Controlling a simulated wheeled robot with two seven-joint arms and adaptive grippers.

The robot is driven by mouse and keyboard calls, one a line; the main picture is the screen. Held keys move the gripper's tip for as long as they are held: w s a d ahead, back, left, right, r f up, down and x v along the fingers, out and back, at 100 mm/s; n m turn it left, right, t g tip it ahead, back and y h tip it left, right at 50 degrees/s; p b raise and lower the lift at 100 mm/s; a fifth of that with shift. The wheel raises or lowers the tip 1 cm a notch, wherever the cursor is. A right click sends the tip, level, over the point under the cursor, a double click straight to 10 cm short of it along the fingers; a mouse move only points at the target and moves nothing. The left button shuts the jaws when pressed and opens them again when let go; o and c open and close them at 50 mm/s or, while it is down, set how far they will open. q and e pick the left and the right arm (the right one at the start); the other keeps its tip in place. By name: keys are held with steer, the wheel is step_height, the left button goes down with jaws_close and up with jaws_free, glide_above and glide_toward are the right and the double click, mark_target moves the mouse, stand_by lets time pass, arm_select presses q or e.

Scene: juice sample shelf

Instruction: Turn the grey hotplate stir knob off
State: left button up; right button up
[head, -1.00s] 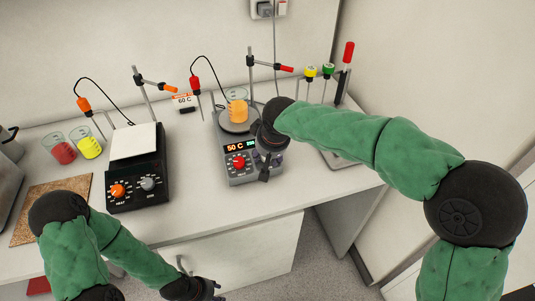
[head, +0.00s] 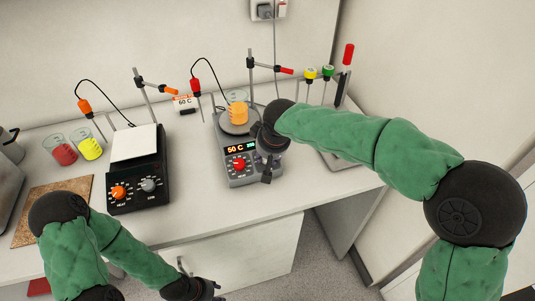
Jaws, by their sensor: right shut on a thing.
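The grey hotplate (head: 240,179) stands on the bench with a lit display reading 50 C (head: 239,149) and a red knob (head: 239,164) on its front left. My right gripper (head: 267,175) is at the right side of its front panel, shut on the stir knob, which the fingers hide. A beaker of orange juice (head: 238,112) stands on its plate. My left gripper (head: 212,289) is low at the front, below the bench edge; its fingers are too small and dark to read.
A black hotplate (head: 139,190) with orange and grey knobs stands to the left. Beakers of red (head: 63,152) and yellow juice (head: 90,148) and a cork mat (head: 40,215) are farther left. Stands with probes rise behind.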

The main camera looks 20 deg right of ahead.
steer(key=n+p, duration=0.1)
steer(key=n, duration=0.1)
steer(key=n+p, duration=0.1)
steer(key=p, duration=0.1)
steer(key=shift+s+f+n, duration=0.2)
steer(key=shift+n, duration=0.2)
steer(key=shift+f+n+p, duration=0.1)
steer(key=shift+n+p, duration=0.6)
steer(key=shift+n, duration=0.2)
steer(key=shift+f, duration=0.1)
steer(key=o, duration=1.1)
steer(key=shift+r, duration=0.2)
steer(key=shift+w+r, duration=0.1)
